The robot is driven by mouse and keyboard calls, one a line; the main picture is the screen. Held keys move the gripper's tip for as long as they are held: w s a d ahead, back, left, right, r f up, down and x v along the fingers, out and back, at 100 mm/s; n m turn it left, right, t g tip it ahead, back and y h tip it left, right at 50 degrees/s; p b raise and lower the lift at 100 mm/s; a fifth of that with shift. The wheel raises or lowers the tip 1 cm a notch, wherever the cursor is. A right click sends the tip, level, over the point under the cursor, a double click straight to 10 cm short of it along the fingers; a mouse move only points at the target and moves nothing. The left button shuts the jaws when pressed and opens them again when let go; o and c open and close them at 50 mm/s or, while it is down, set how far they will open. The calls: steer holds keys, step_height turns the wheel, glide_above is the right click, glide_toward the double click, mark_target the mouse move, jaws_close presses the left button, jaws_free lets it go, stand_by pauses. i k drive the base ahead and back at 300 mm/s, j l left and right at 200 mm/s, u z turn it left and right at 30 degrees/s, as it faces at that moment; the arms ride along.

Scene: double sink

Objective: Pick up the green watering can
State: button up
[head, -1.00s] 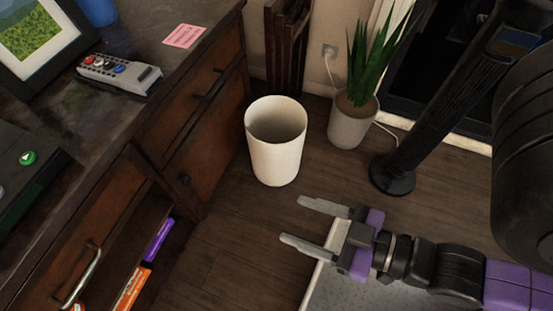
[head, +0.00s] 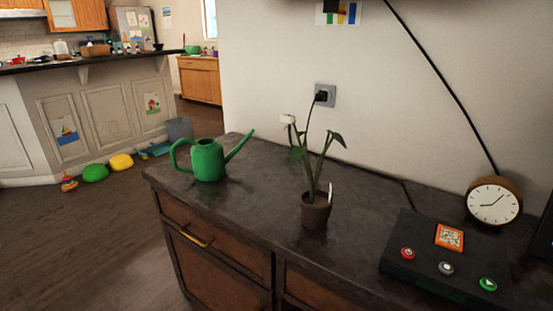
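The green watering can (head: 208,160) stands upright on the left end of the dark top of a wooden cabinet (head: 255,178). Its loop handle is on the left and its long spout points up to the right. It is in full view with nothing in front of it. My gripper does not show in the head view now.
A potted plant (head: 316,210) stands right of the can. Further right are a black box with buttons (head: 445,262) and a round clock (head: 494,201). A wall with an outlet (head: 325,96) is behind. Open floor (head: 100,240) lies left, with toys beyond.

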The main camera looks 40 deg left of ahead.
mark_target(209, 161)
steer(key=i+u, duration=0.1)
steer(key=u, duration=0.3)
steer(key=l+u, duration=0.15)
steer(key=u, duration=0.2)
steer(key=i+l+u, duration=0.1)
steer(key=u, duration=0.3)
steer(key=l+u, duration=0.1)
steer(key=u, duration=0.3)
